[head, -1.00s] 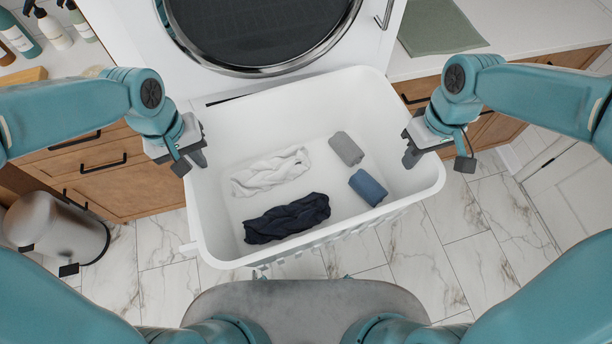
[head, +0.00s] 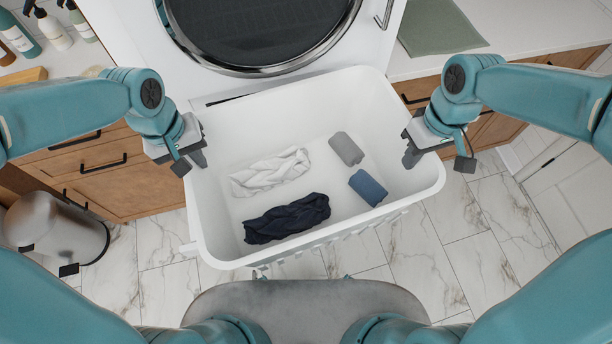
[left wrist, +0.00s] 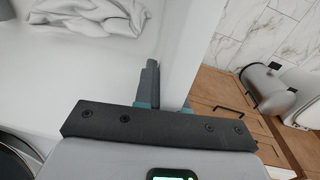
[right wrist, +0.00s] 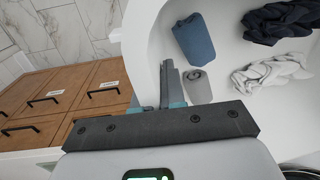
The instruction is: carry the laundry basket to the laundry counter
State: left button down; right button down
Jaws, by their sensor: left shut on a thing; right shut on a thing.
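The white laundry basket (head: 222,228) is in the middle of the head view, held in front of the washing machine. Inside it lie a white cloth (head: 270,171), a dark navy cloth (head: 287,218), a grey rolled cloth (head: 346,148) and a blue rolled cloth (head: 368,187). My left gripper (head: 197,158) is shut on the basket's left rim; the rim wall shows between its fingers in the left wrist view (left wrist: 165,85). My right gripper (head: 410,153) is shut on the right rim, which also shows in the right wrist view (right wrist: 170,85).
The washing machine (head: 262,30) stands just beyond the basket. A counter with a green towel (head: 440,27) is at the right, and one with several bottles (head: 52,30) at the left. A metal bin (head: 57,228) stands at lower left. Marble floor at right is clear.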

pick_arm(q)
jog(key=shift+r, duration=0.1)
pick_arm(e)
jog(key=shift+r, duration=0.1)
dwell(0.4)
